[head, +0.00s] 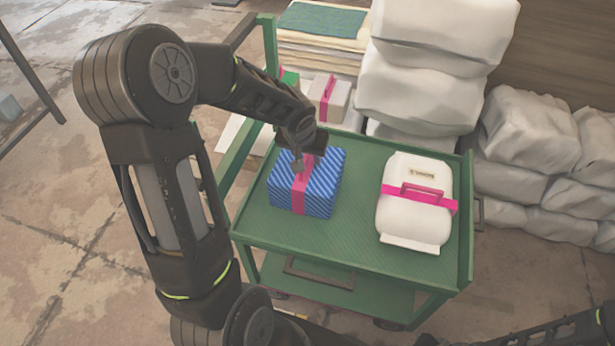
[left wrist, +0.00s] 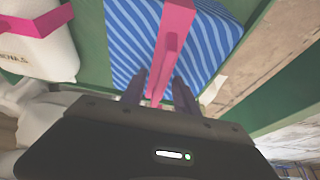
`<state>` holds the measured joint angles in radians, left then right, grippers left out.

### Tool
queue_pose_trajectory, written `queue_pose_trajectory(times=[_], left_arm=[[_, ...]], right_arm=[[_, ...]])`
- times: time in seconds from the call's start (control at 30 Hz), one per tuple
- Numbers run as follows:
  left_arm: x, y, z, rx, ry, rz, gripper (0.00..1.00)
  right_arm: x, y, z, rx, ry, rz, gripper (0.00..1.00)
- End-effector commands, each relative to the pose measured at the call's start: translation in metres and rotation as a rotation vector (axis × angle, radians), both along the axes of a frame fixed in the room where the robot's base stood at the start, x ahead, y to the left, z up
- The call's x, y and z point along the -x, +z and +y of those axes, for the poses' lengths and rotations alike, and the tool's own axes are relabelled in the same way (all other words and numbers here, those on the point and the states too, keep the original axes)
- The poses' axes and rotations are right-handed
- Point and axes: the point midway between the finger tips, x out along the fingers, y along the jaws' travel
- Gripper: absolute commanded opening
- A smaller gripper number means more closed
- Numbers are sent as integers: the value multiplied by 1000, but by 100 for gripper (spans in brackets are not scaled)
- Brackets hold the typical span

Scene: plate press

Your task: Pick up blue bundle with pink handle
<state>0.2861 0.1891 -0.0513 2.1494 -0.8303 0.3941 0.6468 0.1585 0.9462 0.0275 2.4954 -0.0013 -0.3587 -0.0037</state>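The blue striped bundle (head: 325,185) with a pink strap and pink handle (head: 301,172) sits on the green cart's top, left of its middle. My left gripper (head: 299,163) is right over it, pointing down at the handle. In the left wrist view, the two fingers (left wrist: 158,88) are apart, one on each side of the pink handle (left wrist: 172,42), with gaps showing between them and the pink. The blue bundle (left wrist: 130,30) fills the middle of that view. My right gripper is not seen; only a dark part of my right arm shows at the lower right of the head view.
A white bundle with a pink strap (head: 412,225) stands on the cart top (head: 350,240) to the right. Behind the cart are stacked white sacks (head: 430,90), a small pale box with a pink strap (head: 328,103) and stacked sheets. Raised green edges border the cart.

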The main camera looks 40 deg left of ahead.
Motion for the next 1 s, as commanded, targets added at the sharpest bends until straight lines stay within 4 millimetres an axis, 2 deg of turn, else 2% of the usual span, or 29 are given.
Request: queue_pose_trajectory(times=[0.87, 1.0], left_arm=[[0, -4, 0, 0, 0, -1, 36], [0, -4, 0, 0, 0, 0, 27]], right_arm=[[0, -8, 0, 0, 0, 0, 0], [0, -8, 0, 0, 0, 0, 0]])
